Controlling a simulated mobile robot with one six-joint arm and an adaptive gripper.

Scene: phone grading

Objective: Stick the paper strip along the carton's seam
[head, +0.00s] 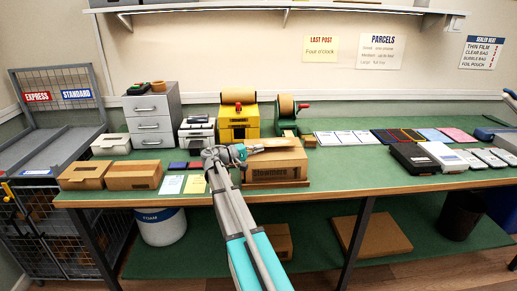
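A brown carton (280,175) with dark lettering on its front stands on the green bench near the front edge, right of centre-left. A paler tan strip-like piece (280,143) shows along the carton's top; I cannot tell whether it is the paper strip or a flap. My gripper (258,148) is just above the carton's top left part, pointing right. Its fingers are too small to tell whether they are open or shut, or hold anything. My gripper and arm hide part of the carton's left end.
A yellow tape machine (238,130) and a green dispenser with a brown roll (286,112) stand behind the carton. Phones and dark trays (415,157) lie right. The bench just right of the carton is clear.

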